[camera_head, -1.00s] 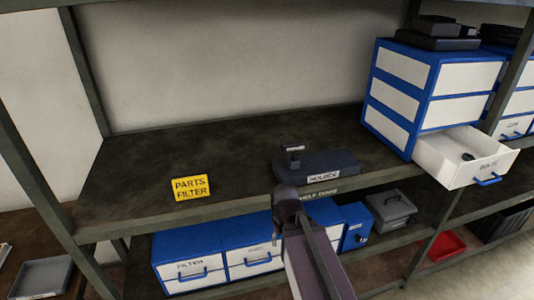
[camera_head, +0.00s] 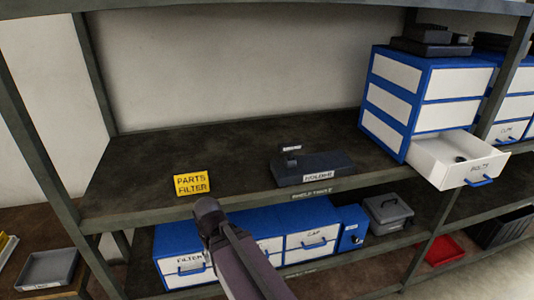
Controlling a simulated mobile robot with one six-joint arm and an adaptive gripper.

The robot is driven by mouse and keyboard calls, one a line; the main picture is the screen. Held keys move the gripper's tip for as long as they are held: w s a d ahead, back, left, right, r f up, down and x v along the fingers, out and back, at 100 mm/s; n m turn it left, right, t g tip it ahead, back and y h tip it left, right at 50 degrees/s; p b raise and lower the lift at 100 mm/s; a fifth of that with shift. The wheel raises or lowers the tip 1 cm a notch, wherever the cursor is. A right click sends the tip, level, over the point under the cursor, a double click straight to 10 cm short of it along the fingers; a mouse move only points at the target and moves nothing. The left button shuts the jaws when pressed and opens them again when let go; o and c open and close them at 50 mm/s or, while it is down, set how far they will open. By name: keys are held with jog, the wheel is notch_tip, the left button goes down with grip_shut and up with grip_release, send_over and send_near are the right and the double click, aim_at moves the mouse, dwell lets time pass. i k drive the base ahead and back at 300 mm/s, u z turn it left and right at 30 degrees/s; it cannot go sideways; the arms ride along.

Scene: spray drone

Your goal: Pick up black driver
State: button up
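I cannot make out a black driver for certain. A dark holder (camera_head: 325,171), with a label on its front, sits on the middle shelf (camera_head: 240,150) near the front edge. A small dark block (camera_head: 291,163) with a pale tag stands at its left end. My arm rises from the bottom of the head view, in front of the shelf and left of the holder. My gripper fingers do not show, and no object is seen held.
A yellow parts filter sign (camera_head: 192,184) stands left of the holder. A blue drawer cabinet (camera_head: 403,75) stands at right, its bolts drawer (camera_head: 470,179) pulled out. Blue drawers (camera_head: 185,268) and a grey case (camera_head: 388,213) fill the lower shelf. A red tray (camera_head: 444,250) lies lower right.

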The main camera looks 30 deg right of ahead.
aim_at(288, 147)
jog(key=u, duration=0.25)
jog(key=k, duration=1.45)
jog(key=z, duration=0.85)
jog(key=i, duration=1)
jog(key=u, duration=0.1)
